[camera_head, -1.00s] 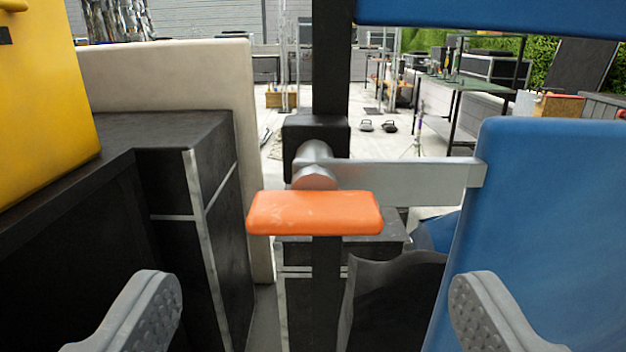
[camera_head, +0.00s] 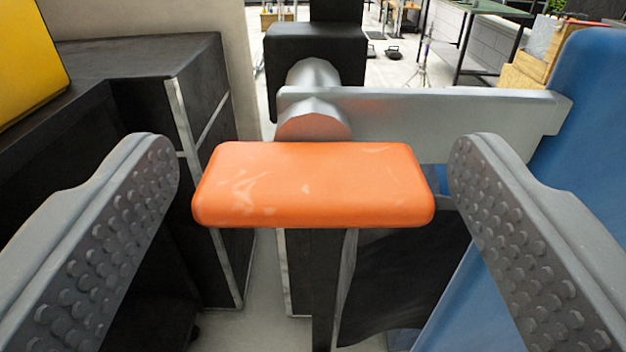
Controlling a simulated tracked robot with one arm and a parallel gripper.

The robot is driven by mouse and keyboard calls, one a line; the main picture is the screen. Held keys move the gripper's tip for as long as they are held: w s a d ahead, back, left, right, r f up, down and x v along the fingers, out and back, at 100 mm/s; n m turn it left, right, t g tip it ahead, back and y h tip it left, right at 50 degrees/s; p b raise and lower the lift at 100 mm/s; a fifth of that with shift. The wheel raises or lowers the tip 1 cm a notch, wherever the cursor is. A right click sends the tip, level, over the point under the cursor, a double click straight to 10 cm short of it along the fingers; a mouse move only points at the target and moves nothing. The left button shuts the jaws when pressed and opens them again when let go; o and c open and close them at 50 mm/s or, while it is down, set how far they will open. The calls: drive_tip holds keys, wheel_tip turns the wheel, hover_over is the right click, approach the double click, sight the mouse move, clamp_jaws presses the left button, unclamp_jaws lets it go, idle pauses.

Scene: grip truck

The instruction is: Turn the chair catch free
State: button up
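The chair catch shows as an orange handle (camera_head: 314,185), lying level across the middle of the view. It sits on a silver pivot (camera_head: 313,117) in front of a black block (camera_head: 316,62). A flat silver bar (camera_head: 430,112) runs from the pivot to the blue panel (camera_head: 590,110) at right. My gripper (camera_head: 316,160) is open, with one studded grey finger on each side of the handle. The handle lies between the fingertips. A gap shows on both sides, narrower at the right, and neither finger visibly touches it.
A black cabinet (camera_head: 150,75) with metal edging stands close at left, with a yellow object (camera_head: 25,62) on it. A dark post (camera_head: 326,270) stands below the handle. A green-topped table (camera_head: 490,8) is far behind. Pale floor shows between the cabinet and post.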

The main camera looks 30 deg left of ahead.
drive_tip(key=c, duration=1.2)
